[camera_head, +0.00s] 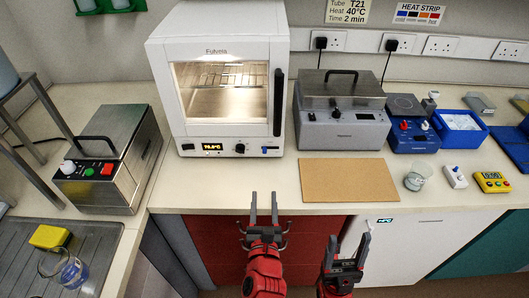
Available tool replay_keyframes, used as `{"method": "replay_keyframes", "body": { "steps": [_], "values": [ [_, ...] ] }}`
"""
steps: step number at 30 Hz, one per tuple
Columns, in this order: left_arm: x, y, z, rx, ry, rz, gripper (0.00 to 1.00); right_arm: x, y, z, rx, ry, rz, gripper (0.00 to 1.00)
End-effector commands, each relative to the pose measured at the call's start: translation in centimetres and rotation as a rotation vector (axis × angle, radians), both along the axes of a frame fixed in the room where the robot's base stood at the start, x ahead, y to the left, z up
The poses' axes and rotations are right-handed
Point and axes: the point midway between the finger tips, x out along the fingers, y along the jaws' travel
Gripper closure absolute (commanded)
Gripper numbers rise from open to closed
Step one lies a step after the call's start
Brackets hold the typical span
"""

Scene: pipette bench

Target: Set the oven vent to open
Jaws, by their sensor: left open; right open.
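The white oven (217,82) stands at the back of the bench, its glass door shut and its inside lit. Its lower front panel has a small lit display (212,147), a dark knob (240,148) and a small blue control (270,149) at the right. I cannot tell which of these is the vent or its setting. My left gripper (264,208) is open and empty, in front of the bench edge below the oven. My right gripper (347,249) looks open and empty, lower and further right, clear of the bench.
A steel box with a handle (108,160) stands left of the oven. A grey lidded device (341,128) stands to its right. A brown board (348,180) lies at the front, with a glass beaker (416,177) beside it. The bench strip before the oven is clear.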

Motion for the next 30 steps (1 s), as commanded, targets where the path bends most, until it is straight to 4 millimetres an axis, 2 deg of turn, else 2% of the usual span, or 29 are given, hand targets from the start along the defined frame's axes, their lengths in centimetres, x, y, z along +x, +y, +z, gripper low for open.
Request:
{"method": "replay_keyframes", "body": {
  "steps": [1, 6, 11, 15, 24, 30],
  "values": [
    [0.5, 0.1, 0.3, 0.001, 0.002, 0.002, 0.53, 0.0, 0.0, 0.7, 0.000, 0.000, 0.000, 0.36],
    [2.0, 0.1, 0.4, -0.002, 0.003, 0.001, 0.53, 0.0, 0.0, 1.9, 0.000, 0.000, 0.000, 0.36],
    [4.5, 0.0, 0.5, 0.002, -0.001, -0.001, 0.53, 0.0, 0.0, 3.2, 0.000, 0.000, 0.000, 0.36],
    [7.5, 0.0, 0.4, 0.002, -0.003, -0.001, 0.53, 0.0, 0.0, 3.7, 0.000, 0.000, 0.000, 0.36],
    [13.3, 0.0, 0.1, 0.001, -0.005, -0.004, 0.53, 0.0, 0.0, 3.0, 0.000, 0.000, 0.000, 0.36],
    [15.4, -0.1, -0.1, 0.000, 0.000, -0.005, 0.53, 0.0, 0.0, 2.6, 0.000, 0.000, 0.000, 0.36]
  ]
}}
